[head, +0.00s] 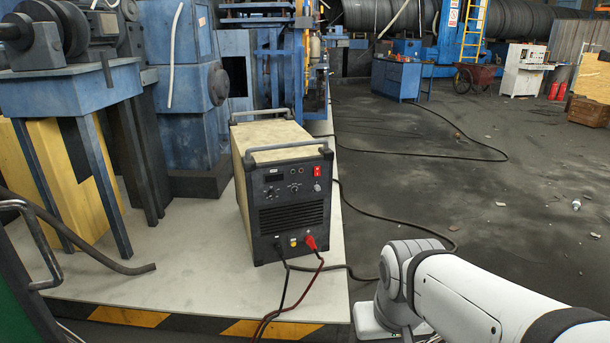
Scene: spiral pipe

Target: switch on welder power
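The welder (290,200) is a box with a cream top, grey handles and a dark front panel. It stands upright on a pale platform. A red power switch (317,171) sits at the upper right of its front panel; its on or off position is too small to tell. Knobs and a small dark display are to the left of the switch. A red plug and a dark plug with cables are at the bottom of the panel. My white arm is at the lower right, apart from the welder. My gripper is out of view.
The pale platform (190,265) has a yellow-and-black striped front edge. Cables (400,228) lie on the dark floor to the right. A blue table with machinery (85,85) stands at the left, near a bent metal pipe (80,240). Open floor (480,190) lies to the right.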

